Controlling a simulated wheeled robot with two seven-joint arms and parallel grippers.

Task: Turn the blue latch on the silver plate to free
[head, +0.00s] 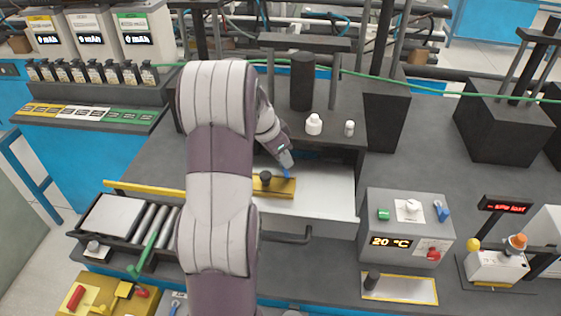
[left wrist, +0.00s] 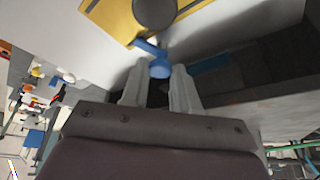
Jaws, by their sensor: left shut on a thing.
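The silver plate (head: 325,195) is a pale flat sheet in the middle of the head view, under a dark frame. A yellow block (head: 284,187) with a dark round knob sits on it. The blue latch (left wrist: 150,47) sticks out from the block's edge in the left wrist view and ends in a round blue tip. My left gripper (head: 287,170) reaches down to it, its two pale fingers (left wrist: 160,80) shut on the blue tip. The fingers partly hide the latch in the head view. My right gripper is not in view.
A grey control box (head: 405,228) reading 20 °C stands to the right of the plate. White knobs (head: 314,124) sit on the dark ledge behind. A roller conveyor (head: 150,228) lies at left. A dark handle (head: 288,236) projects in front of the plate.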

